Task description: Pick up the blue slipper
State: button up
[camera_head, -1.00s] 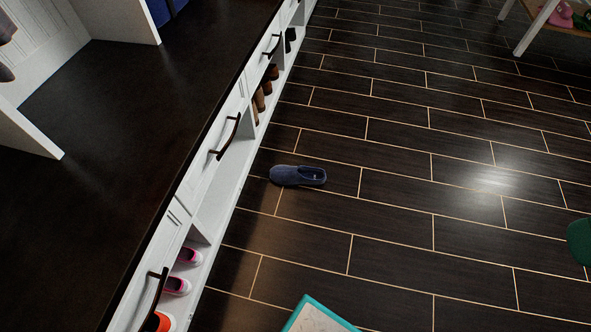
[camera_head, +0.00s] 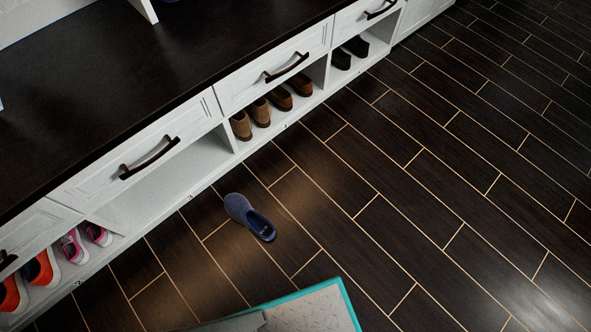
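The blue slipper (camera_head: 249,217) lies on the dark plank floor in the middle of the head view, in front of the white shoe bench. It is a single dark blue slipper lying sole down, with its closed toe toward the upper left and its opening toward the lower right. Nothing touches it or covers it. My gripper does not show in the view.
The white bench (camera_head: 176,171) with drawers and a dark top runs diagonally along the left. Its cubbies hold brown shoes (camera_head: 261,112), black shoes (camera_head: 342,59), pink shoes (camera_head: 75,246) and orange shoes (camera_head: 42,268). A teal-edged grey object (camera_head: 344,294) is at the bottom. The floor to the right is clear.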

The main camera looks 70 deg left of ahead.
aim_at(238, 208)
jog(key=i, duration=1.2)
jog(key=u, duration=4.3)
